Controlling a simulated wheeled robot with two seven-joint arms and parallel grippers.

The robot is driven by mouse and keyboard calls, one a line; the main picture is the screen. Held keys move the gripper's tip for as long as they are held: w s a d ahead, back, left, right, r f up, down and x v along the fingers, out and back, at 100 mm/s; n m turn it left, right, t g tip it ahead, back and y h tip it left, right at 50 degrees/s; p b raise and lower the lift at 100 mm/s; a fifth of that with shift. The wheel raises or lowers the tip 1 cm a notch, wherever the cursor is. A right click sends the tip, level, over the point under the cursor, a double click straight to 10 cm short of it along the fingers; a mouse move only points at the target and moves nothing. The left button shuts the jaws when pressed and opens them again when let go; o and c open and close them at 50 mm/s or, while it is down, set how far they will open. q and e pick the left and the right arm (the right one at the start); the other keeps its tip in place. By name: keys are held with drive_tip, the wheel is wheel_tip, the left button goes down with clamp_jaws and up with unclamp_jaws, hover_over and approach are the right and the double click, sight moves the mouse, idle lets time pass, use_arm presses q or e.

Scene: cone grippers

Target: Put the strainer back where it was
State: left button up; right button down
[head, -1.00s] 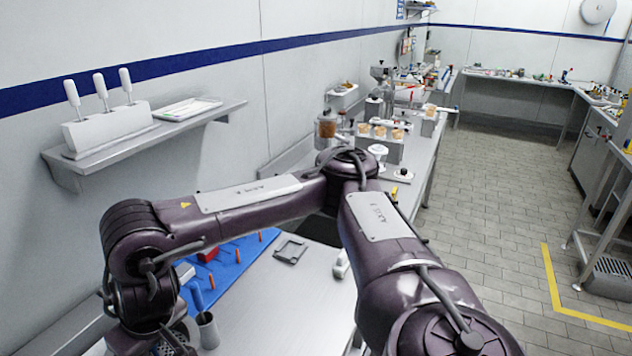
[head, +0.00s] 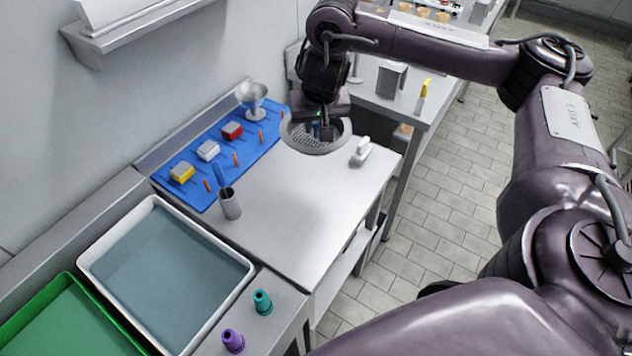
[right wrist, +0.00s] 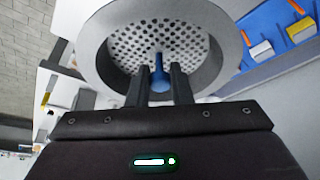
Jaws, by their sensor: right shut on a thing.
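The strainer (head: 299,136) is a round grey metal bowl with a wide rim and a perforated bottom. It hangs over the far end of the steel table (head: 290,215), near the blue mat's right end, and seems raised above the surface. My right gripper (head: 321,131) reaches down into it. In the right wrist view the strainer (right wrist: 125,47) sits beyond the fingertips, and my right gripper (right wrist: 160,84) is shut on its blue upright handle (right wrist: 158,66). My left gripper is not in view.
A blue mat (head: 200,193) along the wall holds coloured blocks, orange pegs and a metal funnel-shaped cup (head: 252,95). A grey cup (head: 230,205), white object (head: 361,151), white tray (head: 247,270) and two coloured cones (head: 262,302) stand around. The table's middle is clear.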

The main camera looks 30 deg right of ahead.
wheel_tip(320, 180, down, 15)
drive_tip(key=b, duration=0.8)
wheel_tip(320, 180, down, 4)
drive_tip(key=b, duration=0.3)
drive_tip(key=shift+a, duration=0.1)
drive_tip(key=shift+r, duration=0.15)
drive_tip(key=c, duration=1.3)
unclamp_jaws()
